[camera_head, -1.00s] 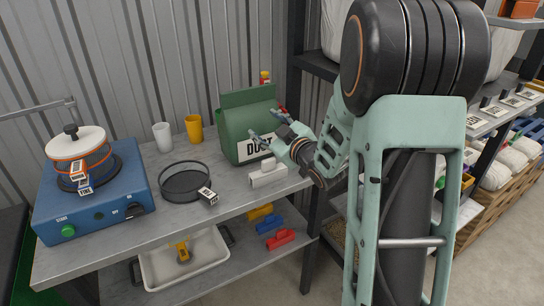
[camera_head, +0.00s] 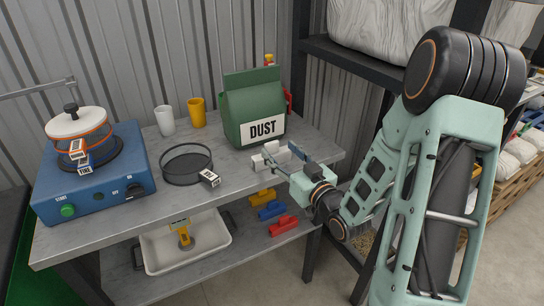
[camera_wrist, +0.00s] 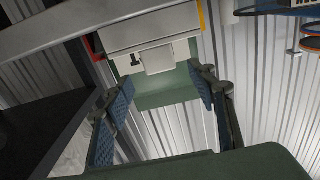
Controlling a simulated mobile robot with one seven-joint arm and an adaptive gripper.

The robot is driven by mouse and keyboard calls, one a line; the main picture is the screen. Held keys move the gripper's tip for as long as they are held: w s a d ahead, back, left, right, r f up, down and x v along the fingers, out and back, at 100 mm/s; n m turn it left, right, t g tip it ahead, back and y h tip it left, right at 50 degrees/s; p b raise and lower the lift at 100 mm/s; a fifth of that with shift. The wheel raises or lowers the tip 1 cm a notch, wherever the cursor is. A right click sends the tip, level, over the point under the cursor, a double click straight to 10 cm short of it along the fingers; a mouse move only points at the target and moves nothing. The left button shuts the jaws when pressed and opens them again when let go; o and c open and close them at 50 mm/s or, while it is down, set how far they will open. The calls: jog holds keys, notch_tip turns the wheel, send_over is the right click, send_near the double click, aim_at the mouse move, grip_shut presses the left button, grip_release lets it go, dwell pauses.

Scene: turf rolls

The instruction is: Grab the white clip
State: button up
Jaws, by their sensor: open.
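The white clip (camera_head: 271,151) lies on the grey table top in front of the green DUST bag (camera_head: 252,103), partly hidden by my fingers in the head view. My gripper (camera_head: 279,154) is open and low over the table, coming from the front right, with its fingertips close to the clip. In the wrist view the picture is upside down. There the white clip (camera_wrist: 150,32) shows beyond my open gripper (camera_wrist: 160,82), its raised tab lying between the fingers' directions. I cannot tell whether either finger touches it.
A round black sieve (camera_head: 186,164) and a small labelled block (camera_head: 209,178) lie left of the clip. A blue burner (camera_head: 95,185) stands farther left, with white and yellow cups behind. Yellow, blue and red clips (camera_head: 284,225) lie on the lower shelf. A dark rack post stands right.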

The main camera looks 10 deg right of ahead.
aim_at(273, 144)
jog(key=x, duration=0.5)
jog(key=shift+w+a+r, duration=0.1)
jog(key=shift+a, duration=0.05)
jog(key=c, duration=1.3)
